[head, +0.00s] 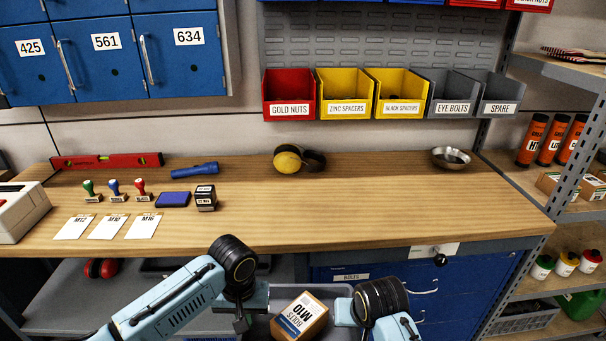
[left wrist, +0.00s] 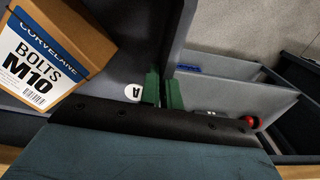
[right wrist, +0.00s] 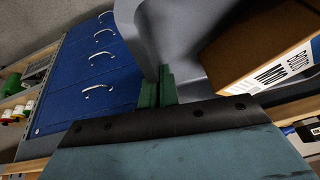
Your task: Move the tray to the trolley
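The grey tray (head: 335,291) is low in front of the bench, between my two grippers, with a cardboard M10 bolts box (head: 299,315) inside. The box also shows in the left wrist view (left wrist: 62,55) and the right wrist view (right wrist: 262,50). My left gripper (head: 243,318) has its green fingers (left wrist: 161,88) on either side of the tray's wall. My right gripper (head: 345,312) has its green fingers (right wrist: 159,88) on the opposite wall. Both look shut on the tray. The tray's underside is hidden. I cannot identify a trolley for certain.
The wooden bench (head: 330,220) stands ahead, with stamps, cards and a flashlight (head: 195,170) on its left part. A blue drawer cabinet (head: 400,275) with handles is beneath its right part. A shelf rack (head: 570,215) stands on the right.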

